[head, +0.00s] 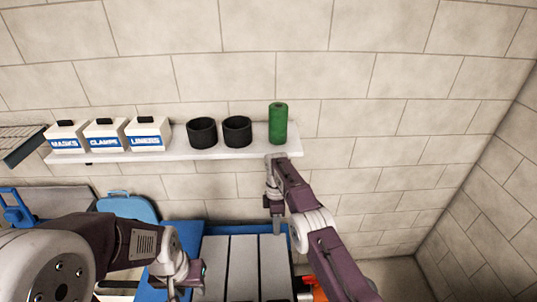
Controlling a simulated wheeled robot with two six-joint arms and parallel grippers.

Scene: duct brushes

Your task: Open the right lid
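A blue container (225,229) with several long grey panels (243,268) on top stands at the bottom centre of the head view. A blue slanted panel (187,240) rises on its left. I cannot tell which part is the right lid. My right gripper (277,226) points down over the back of the rightmost grey panel; I cannot tell whether it touches. My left gripper (188,280) is low, in front of the blue panel and left of the grey panels. The finger gaps of both grippers are not clear.
A blue case (128,207) stands at left. Something orange (316,290) shows beside my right arm. The right corner is clear.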

